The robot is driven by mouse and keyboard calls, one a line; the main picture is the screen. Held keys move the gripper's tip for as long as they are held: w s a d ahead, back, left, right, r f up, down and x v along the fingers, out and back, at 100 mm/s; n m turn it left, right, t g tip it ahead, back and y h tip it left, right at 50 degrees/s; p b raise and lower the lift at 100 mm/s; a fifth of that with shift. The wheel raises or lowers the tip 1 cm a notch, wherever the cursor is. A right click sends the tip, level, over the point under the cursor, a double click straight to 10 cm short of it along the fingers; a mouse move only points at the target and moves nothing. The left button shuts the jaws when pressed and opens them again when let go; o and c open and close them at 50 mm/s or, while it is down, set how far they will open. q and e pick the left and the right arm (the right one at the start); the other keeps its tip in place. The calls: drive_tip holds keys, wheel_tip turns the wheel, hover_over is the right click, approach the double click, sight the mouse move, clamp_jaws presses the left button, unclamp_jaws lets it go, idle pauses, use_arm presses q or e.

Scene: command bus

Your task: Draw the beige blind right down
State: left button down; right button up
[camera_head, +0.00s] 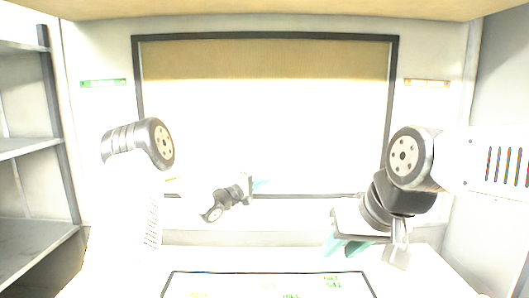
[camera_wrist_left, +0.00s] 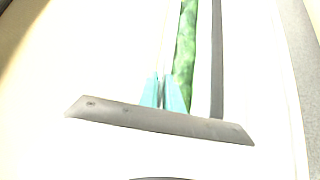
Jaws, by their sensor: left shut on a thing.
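The beige blind (camera_head: 265,60) covers only the top part of the dark-framed window; its lower edge is level. Beige, likely the same blind, shows at the upper left of the left wrist view (camera_wrist_left: 22,35). My left gripper (camera_head: 262,185) is low in front of the window, well below that edge. In the left wrist view its pale blue fingertips (camera_wrist_left: 165,85) are close together on a thin pale thing, hard to make out against the glare. My right gripper (camera_head: 343,248) points down at the lower right, its teal fingers apart, with nothing seen between them.
The dark window frame (camera_head: 393,120) surrounds the blind. Grey shelves (camera_head: 30,150) stand at the left. A green label (camera_head: 103,83) and an orange label (camera_head: 427,83) are on the wall. A dark-edged display (camera_head: 265,284) lies at the front.

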use_arm(q)
wheel_tip(320, 180, down, 12)
drive_tip(key=shift+f, duration=0.25)
drive_tip(key=c, duration=1.5)
unclamp_jaws()
drive_tip(key=shift+c, duration=0.2)
drive_tip(key=shift+r, duration=0.1)
drive_tip(key=v, duration=0.7)
drive_tip(key=shift+s+a, duration=0.25)
drive_tip(key=shift+a, duration=0.1)
